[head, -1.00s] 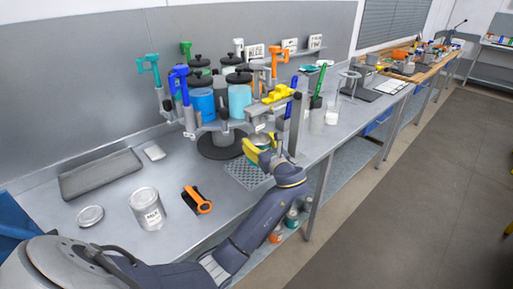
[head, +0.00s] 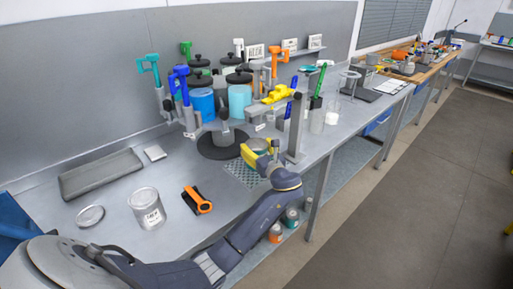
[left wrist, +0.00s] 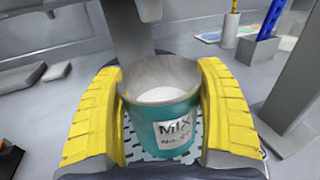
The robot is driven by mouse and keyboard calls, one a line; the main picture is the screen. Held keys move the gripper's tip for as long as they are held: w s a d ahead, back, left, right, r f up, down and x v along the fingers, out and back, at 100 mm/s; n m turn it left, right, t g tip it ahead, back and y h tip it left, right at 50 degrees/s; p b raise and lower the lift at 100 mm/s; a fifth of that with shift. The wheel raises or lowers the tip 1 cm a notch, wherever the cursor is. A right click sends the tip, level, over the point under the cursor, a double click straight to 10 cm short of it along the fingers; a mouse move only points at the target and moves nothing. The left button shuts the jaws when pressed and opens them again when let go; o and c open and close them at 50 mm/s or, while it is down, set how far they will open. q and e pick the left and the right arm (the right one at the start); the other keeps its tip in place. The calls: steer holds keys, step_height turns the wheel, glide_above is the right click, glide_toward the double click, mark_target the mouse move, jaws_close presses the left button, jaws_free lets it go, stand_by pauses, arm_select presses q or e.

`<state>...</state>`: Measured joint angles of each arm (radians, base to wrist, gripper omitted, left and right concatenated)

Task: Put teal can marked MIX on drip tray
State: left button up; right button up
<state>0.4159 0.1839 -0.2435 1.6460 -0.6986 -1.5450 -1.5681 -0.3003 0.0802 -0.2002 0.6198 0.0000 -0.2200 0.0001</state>
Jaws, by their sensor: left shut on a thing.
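The teal can (left wrist: 165,122) has an open top with pale contents and a white label reading MIX. My left gripper (left wrist: 160,118) is shut on it, with a yellow finger on each side, and the can stands upright. In the head view the can's rim (head: 260,144) shows small behind my left gripper (head: 262,153). The perforated drip tray (head: 240,174) lies on the bench directly below them, and its holes show around the can's base in the left wrist view (left wrist: 135,148). I cannot tell whether the base touches the tray. My right gripper is out of view.
A grey post (head: 296,128) stands close to the right of the gripper. A large can (head: 147,208), a lid (head: 90,215) and an orange-black tool (head: 197,200) are at left.

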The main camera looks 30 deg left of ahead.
arm_select(q)
steer(key=o, duration=1.5)
steer(key=shift+f, duration=0.15)
steer(key=shift+d, duration=0.1)
steer(key=v, duration=1.2)
